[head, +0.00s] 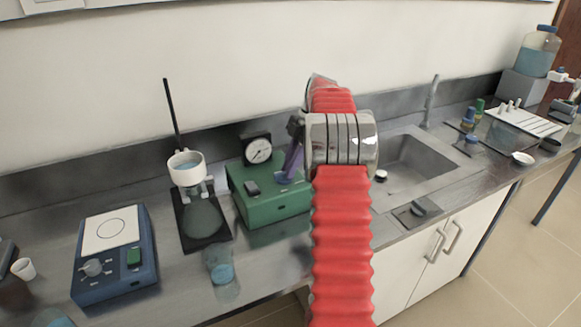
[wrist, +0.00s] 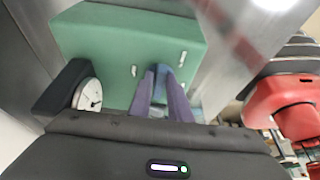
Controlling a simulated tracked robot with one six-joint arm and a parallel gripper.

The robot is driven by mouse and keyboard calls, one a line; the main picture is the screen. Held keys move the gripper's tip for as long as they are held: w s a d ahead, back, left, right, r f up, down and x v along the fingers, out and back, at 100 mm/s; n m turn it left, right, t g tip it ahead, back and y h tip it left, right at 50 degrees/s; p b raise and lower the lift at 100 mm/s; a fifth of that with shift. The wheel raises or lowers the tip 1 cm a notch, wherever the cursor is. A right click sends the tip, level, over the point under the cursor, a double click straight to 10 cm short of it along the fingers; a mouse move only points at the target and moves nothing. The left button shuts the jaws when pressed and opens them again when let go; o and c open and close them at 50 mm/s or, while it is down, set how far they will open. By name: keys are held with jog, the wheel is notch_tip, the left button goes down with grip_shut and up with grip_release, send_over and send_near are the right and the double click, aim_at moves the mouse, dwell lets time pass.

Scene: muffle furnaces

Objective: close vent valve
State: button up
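The green box (head: 268,200) with a round gauge (head: 258,150) stands on the bench left of the sink. In the wrist view the green box (wrist: 125,45) fills the upper middle, with the gauge (wrist: 88,95) at left. My gripper (head: 289,172) has purple fingers and points down at the right part of the box top. In the wrist view my gripper (wrist: 160,72) has its fingertips close together around a small blue part (wrist: 160,76), perhaps the vent valve. I cannot tell whether they touch or grip it. The fingers hide most of this part.
A black stand with a white cup (head: 187,167) and a glass beaker (head: 220,266) are left of the green box. A blue hotplate (head: 113,255) is further left. The sink (head: 425,160) lies to the right, behind my red arm.

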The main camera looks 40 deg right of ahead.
jog(key=shift+o, duration=1.4)
jog(key=shift+r, duration=0.1)
jog(key=v, duration=1.3)
jog(key=shift+d+r, duration=0.15)
